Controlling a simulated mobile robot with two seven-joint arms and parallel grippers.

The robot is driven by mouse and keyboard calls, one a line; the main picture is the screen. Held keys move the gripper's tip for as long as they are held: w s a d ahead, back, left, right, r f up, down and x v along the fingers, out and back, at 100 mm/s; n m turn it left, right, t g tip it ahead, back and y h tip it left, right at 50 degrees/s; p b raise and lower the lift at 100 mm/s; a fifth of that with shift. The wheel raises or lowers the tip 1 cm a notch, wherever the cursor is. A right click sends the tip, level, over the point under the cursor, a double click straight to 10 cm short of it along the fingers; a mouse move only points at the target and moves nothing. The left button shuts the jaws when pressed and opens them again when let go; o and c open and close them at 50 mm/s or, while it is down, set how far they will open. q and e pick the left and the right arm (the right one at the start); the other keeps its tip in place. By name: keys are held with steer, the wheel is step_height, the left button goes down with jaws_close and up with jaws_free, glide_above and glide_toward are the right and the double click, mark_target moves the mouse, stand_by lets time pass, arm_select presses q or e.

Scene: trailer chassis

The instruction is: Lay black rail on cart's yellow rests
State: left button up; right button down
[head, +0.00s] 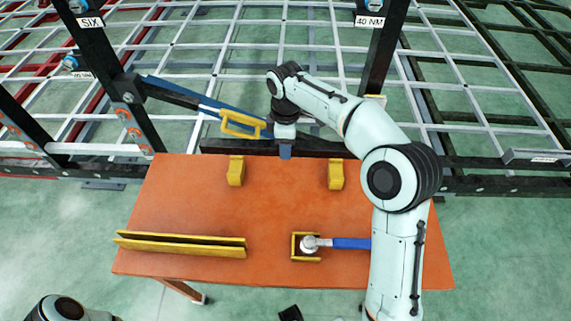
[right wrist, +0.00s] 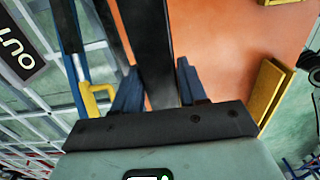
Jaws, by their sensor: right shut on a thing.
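My right gripper (head: 285,150) is shut on the black rail (head: 230,146) near the rail's middle, at the far edge of the orange cart (head: 285,205). In the right wrist view the rail (right wrist: 150,45) runs between the blue fingers of the gripper (right wrist: 157,85). Two yellow rests, a left one (head: 236,171) and a right one (head: 336,174), stand on the cart top, on the near side of the rail. Nothing lies on them. The rail's height above the cart is hard to tell. My left gripper is not in view.
A yellow channel (head: 180,244) lies at the cart's near left. A small yellow box (head: 305,257) with a blue-handled tool (head: 345,243) is at its near right. A yellow handle (head: 240,124) and the trailer frame (head: 480,184) are beyond the cart. The cart's middle is clear.

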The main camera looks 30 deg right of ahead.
steer(key=shift+w+f+b, duration=0.1)
steer(key=shift+f+b, duration=0.4)
steer(key=shift+f, duration=3.35)
steer(key=c, duration=0.6)
jaws_free()
steer(key=shift+f, duration=0.2)
step_height(320, 180, up, 12)
steer(key=shift+r+p, duration=0.15)
steer(key=shift+p, duration=0.95)
